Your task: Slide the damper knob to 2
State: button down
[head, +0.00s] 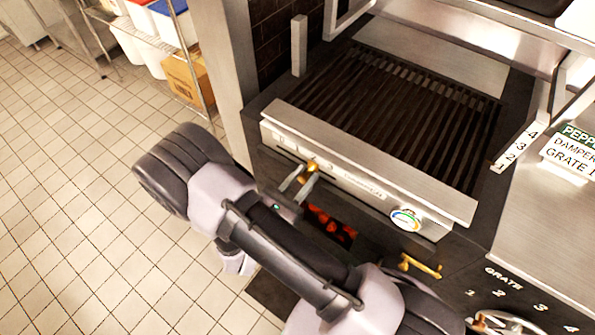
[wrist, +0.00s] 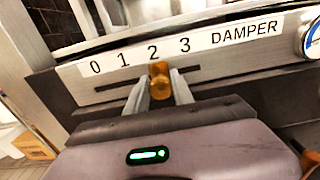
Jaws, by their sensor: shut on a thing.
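The brass damper knob (wrist: 159,72) stands on a slot in the grill's front panel. In the wrist view it lies directly below the printed 2 on the white damper scale (wrist: 139,57), which reads 0, 1, 2, 3 from left to right. My gripper (wrist: 160,88) is shut on the knob, with one grey finger on each side of it. In the head view the knob (head: 313,166) shows at the tips of my gripper (head: 302,181), and the scale's numbers are too small or covered to read.
The ribbed grill (head: 385,100) lies above the panel. A round dial (head: 406,219) and a brass handle (head: 420,266) are to the right. Glowing coals (head: 330,226) show below. A card (head: 572,150) mentions damper and grate. Tiled floor at left is open.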

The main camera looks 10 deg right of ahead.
jog(key=shift+a, duration=0.1)
jog(key=c, duration=1.1)
grip_release()
jog(key=p+v, duration=0.3)
jog(key=v, duration=1.4)
jog(key=shift+s+a+r, duration=0.1)
jog(key=shift+s+a, duration=0.05)
